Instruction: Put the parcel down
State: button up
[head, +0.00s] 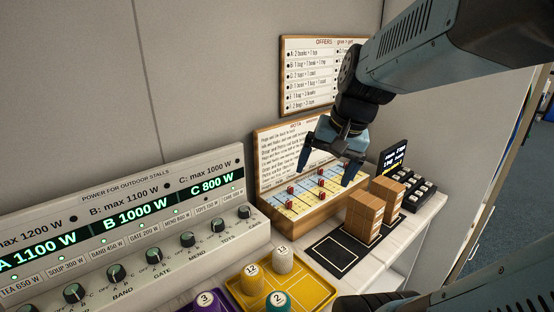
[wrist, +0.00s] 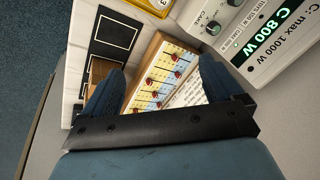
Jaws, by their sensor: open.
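Two brown box-like parcels stand upright side by side at the right end of the counter in the head view: a nearer one (head: 364,216) and one behind it to the right (head: 387,203). They stand at the far end of a black mat (head: 336,254) with white outlines; I cannot tell their exact footing. My gripper (head: 327,172) is open and empty, above the slotted board and left of the parcels, touching neither. In the wrist view my gripper (wrist: 162,68) shows spread fingers, with a brown parcel (wrist: 97,72) partly hidden beside the left finger.
A wooden-framed board (head: 300,213) with red pegs lies below my gripper. A black keypad with a display (head: 395,157) stands behind the parcels. A yellow tray (head: 312,287) holds numbered pegs in front. A power panel (head: 130,235) fills the left. The near part of the mat is bare.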

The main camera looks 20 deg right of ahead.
jog(key=shift+s+a+r+n+t+h, duration=0.25)
jog(key=shift+s+a+r+n+t, duration=0.2)
jog(key=shift+s+n, duration=0.4)
jog(key=shift+s+a+r+n+t+h, duration=0.35)
jog(key=shift+s+r+n, duration=0.2)
jog(key=shift+n, duration=0.45)
jog(key=shift+s+a+r+n+t+h, duration=0.25)
jog(key=shift+s+a+r+n, duration=0.3)
jog(key=shift+n, duration=0.4)
